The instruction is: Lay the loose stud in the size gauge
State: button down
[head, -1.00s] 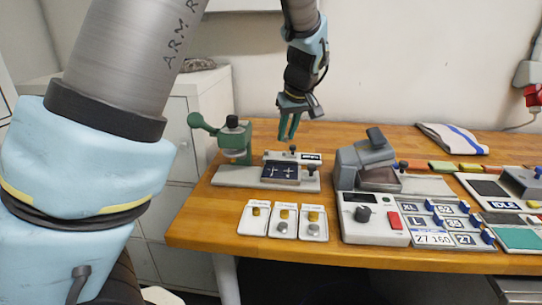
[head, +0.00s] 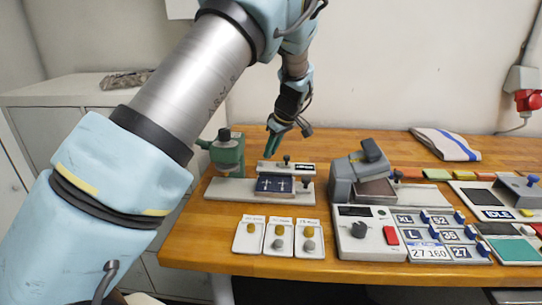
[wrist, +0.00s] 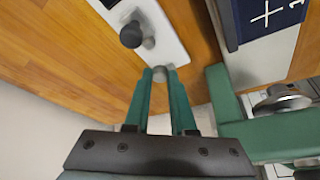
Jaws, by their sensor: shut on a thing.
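My gripper (head: 271,146) is lowered over the back of the bench, beside the green press and just behind a pale bar. In the wrist view its two green fingers (wrist: 161,78) close on a small grey round stud (wrist: 158,74) at their tips. A pale bar (head: 272,166) with a dark knob and a dark label lies close by.
The green press (head: 228,158) stands left of the gripper. A dark blue block (head: 268,187) with white crosses lies in front of the bar. Three white trays (head: 249,246) with small parts are at the front edge. A grey machine (head: 343,178) stands to the right.

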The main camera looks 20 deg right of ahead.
aim_at(268, 165)
notch_tip(268, 165, down, 2)
jog(key=shift+f+p, duration=0.25)
jog(key=shift+p, duration=0.2)
jog(key=shift+f, duration=0.25)
jog(key=shift+f, duration=0.1)
jog(key=shift+f+b, duration=0.1)
jog(key=shift+b, duration=0.2)
jog(key=c, duration=0.8)
grip_release()
jog(key=shift+o, duration=0.2)
jog(key=shift+r+p, duration=0.3)
jog(key=b+v, duration=0.3)
jog(key=v, duration=0.9)
